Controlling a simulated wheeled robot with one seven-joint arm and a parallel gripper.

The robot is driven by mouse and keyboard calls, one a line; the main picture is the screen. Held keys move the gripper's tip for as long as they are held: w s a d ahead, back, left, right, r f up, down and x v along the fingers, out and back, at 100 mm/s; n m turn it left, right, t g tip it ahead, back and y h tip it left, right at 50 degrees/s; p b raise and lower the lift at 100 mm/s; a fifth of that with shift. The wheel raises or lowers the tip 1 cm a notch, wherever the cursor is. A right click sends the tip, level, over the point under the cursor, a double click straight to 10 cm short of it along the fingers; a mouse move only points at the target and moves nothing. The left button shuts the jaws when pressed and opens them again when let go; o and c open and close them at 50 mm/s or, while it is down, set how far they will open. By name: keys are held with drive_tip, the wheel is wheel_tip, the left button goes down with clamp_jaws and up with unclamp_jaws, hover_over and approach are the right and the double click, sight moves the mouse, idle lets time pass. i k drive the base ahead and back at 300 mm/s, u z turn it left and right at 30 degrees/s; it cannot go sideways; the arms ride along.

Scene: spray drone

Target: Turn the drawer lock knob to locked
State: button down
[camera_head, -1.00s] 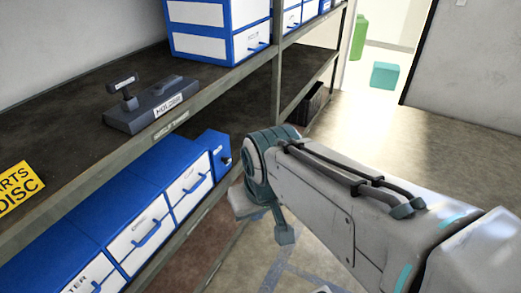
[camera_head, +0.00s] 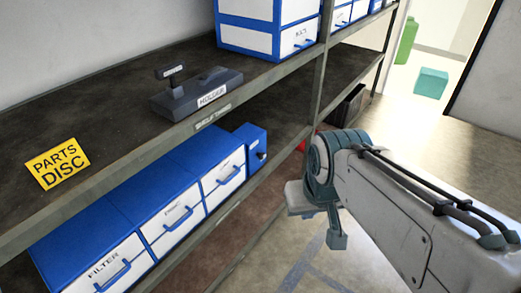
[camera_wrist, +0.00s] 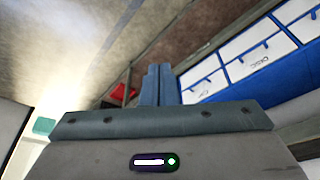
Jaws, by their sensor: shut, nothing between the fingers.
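The blue drawer unit (camera_head: 75,222) has white-fronted drawers with blue handles on the lower shelf. At its right end a narrow blue box (camera_head: 246,139) carries a small dark knob (camera_head: 262,156), which looks like the lock knob. Its markings and setting are too small to read. My gripper shows in the wrist view (camera_wrist: 160,85) with its two fingers together and nothing between them. The drawers are to the right of the fingers there, apart from them; the knob cannot be made out. In the head view my wrist hangs in the aisle, right of the knob.
The upper shelf holds a dark holder (camera_head: 197,92), a yellow parts disc sign (camera_head: 58,164) and blue-and-white boxes (camera_head: 266,27). A shelf post (camera_head: 318,85) stands right of the knob. The aisle floor (camera_head: 425,140) is clear. A teal box (camera_head: 431,82) stands far back.

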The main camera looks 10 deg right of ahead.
sight(262, 155)
drive_tip(key=k, duration=0.6)
drive_tip(key=u, duration=0.5)
drive_tip(key=i, duration=1.35)
drive_tip(key=u, duration=0.25)
